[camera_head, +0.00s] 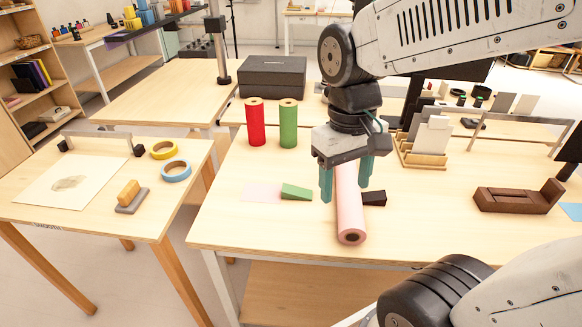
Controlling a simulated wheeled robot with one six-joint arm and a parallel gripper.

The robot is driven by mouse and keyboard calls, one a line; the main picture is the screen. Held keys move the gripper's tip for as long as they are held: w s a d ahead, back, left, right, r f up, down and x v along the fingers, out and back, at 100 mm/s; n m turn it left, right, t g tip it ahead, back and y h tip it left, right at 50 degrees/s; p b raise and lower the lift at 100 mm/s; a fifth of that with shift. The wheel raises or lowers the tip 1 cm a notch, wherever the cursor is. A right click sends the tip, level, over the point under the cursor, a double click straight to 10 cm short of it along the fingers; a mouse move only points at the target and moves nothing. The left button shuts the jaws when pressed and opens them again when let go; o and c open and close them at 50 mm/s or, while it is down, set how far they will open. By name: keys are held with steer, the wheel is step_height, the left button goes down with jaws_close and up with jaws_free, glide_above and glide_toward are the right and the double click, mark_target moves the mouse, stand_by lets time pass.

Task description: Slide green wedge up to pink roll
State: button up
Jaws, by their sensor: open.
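The green wedge (296,192) lies on the table, left of the pink roll, at the right end of a pale pink patch. The pink roll (350,215) lies on its side with its dark-cored end toward the front. A gap shows between the wedge and the roll. A dark brown wedge (374,199) lies against or very near the roll's right side; I cannot tell if they touch. My gripper (345,190) is open above the roll, pointing down, its teal fingers either side of it in the picture. It hides the roll's far end. The left finger is just right of the green wedge.
A red roll (255,122) and a green roll (288,124) stand upright behind. A black box (272,77) is at the back. A wooden card holder (422,150) and a brown wooden block piece (518,197) stand right. The table's front left (250,225) is clear.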

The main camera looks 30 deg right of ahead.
steer(key=w+d+f+n, duration=0.1)
steer(key=w+f+n, duration=0.3)
steer(key=w+f, duration=0.4)
steer(key=w+f+n, duration=0.3)
steer(key=w+f, duration=0.3)
steer(key=w, duration=0.5)
steer(key=n, duration=0.4)
glide_above(290, 189)
steer(key=shift+s+f+t, duration=0.2)
steer(key=shift+f+t, duration=0.15)
steer(key=shift+t, duration=0.05)
steer(key=shift+w, duration=0.15)
steer(key=shift+f, duration=0.15)
steer(key=shift+n, duration=0.3)
step_height(290, 189, down, 8)
steer(key=shift+r, duration=0.2)
